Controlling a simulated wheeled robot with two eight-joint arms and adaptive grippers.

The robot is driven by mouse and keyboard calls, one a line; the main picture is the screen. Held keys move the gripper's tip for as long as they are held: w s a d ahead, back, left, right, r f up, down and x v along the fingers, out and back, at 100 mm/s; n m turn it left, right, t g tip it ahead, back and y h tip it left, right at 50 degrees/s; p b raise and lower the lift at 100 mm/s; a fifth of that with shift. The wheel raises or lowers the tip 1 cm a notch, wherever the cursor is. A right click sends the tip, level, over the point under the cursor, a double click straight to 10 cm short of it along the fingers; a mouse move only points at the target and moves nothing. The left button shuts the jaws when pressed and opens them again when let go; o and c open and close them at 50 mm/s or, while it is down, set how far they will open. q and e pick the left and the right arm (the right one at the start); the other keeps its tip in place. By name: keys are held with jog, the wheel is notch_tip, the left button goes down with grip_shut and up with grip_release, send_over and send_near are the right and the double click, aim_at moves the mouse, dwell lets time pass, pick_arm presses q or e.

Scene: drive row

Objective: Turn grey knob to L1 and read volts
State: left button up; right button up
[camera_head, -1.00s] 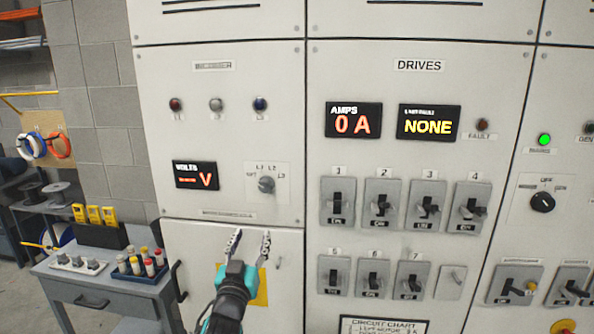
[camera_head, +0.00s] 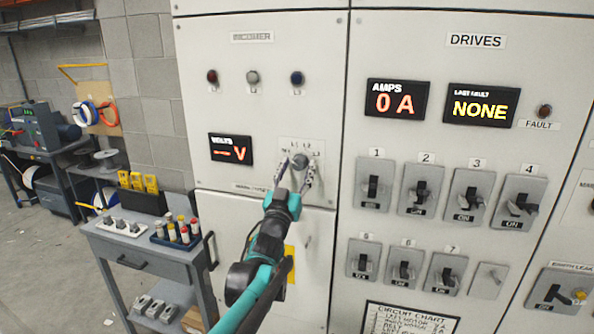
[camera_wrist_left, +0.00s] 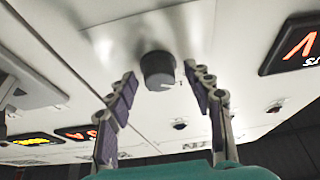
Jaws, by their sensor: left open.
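The grey knob (camera_head: 300,160) sits on a light plate with position marks on the incomer panel; in the head view my left gripper partly hides the plate. The knob also shows in the left wrist view (camera_wrist_left: 158,70), with a pale pointer line on its face. My left gripper (camera_head: 297,180) is open, its fingers just below and either side of the knob. In the wrist view the knob stands beyond and between the fingertips (camera_wrist_left: 163,82), with no contact visible. The volts display (camera_head: 231,150) left of the knob shows red dashes and a V. My right gripper is not in view.
The amps display (camera_head: 397,99) reads 0 A and the last fault display (camera_head: 481,105) reads NONE. Breaker switches (camera_head: 421,190) fill the drives panel at right. A grey cart (camera_head: 150,250) with a tray of fuses (camera_head: 176,236) stands at lower left.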

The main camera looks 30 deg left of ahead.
pick_arm(q)
jog(key=c, duration=1.1)
jog(key=shift+c, duration=0.2)
jog(key=shift+m, duration=0.4)
jog(key=m+h+p, duration=0.1)
jog(key=m, duration=0.1)
jog(key=m+h, duration=0.1)
jog(key=m, duration=0.1)
jog(key=shift+a+r+p, duration=0.15)
jog(key=shift+p, duration=0.2)
jog(key=shift+m+g+h+p, duration=0.3)
jog(key=shift+m+h+p, duration=1.15)
jog(key=shift+m, duration=1.65)
jog(key=shift+h, duration=0.25)
jog(key=o, duration=1.1)
